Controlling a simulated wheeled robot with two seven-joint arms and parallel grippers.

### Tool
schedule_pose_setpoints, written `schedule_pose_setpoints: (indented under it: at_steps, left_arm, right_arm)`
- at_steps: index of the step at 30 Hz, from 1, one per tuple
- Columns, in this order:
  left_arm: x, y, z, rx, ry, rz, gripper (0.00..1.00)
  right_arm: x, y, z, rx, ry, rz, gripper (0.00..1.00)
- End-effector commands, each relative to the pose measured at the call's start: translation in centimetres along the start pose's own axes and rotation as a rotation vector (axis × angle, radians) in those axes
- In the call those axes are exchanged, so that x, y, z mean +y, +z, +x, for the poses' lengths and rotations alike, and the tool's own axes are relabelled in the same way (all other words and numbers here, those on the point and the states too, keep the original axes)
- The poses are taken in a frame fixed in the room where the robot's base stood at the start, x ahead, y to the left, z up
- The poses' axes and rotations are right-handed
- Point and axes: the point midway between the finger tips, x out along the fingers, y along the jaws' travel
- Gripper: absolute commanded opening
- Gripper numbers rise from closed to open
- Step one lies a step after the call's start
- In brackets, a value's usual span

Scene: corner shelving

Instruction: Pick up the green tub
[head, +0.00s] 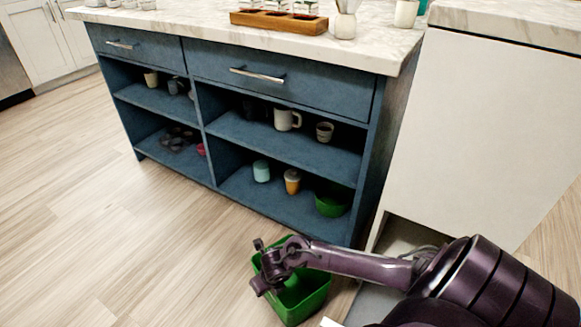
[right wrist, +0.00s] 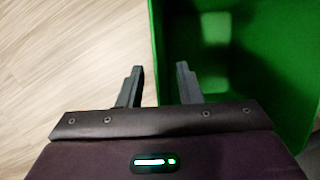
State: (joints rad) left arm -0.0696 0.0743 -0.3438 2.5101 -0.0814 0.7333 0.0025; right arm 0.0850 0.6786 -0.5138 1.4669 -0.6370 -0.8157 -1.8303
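The green tub (head: 309,300) is an open box at the bottom centre of the head view, apparently on the floor in front of the shelving. My right arm crosses above it and hides part of it. My right gripper (head: 258,266) is over the tub's left side. In the right wrist view the tub (right wrist: 285,60) fills the right side. The two fingers of my right gripper (right wrist: 160,67) are apart, with the tub's left edge between them in the picture. Whether either finger touches the wall cannot be told. My left gripper is not in view.
A blue shelving unit (head: 282,142) holds mugs, cups, a muffin tin and a green bowl (head: 333,204). A white cabinet (head: 470,130) stands at right. A wooden tray (head: 279,22) sits on the marble counter. The wooden floor (head: 90,240) at left is clear.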

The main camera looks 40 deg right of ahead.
Motion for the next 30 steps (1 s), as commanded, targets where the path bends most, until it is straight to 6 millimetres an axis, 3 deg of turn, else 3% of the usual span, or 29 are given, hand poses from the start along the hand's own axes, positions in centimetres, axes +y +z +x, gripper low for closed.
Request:
schedule_pose_setpoints:
  at_steps: [1,5,30]
  left_arm:
    - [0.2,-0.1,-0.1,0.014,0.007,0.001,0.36]
    - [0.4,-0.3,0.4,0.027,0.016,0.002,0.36]
    - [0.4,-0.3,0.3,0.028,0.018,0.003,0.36]
  right_arm:
    - [0.1,-0.1,1.0,0.000,0.001,0.002,0.32]
    - [0.0,0.0,1.8,-0.001,0.001,0.000,0.32]
    - [0.0,-0.1,2.2,0.000,0.000,0.000,0.32]
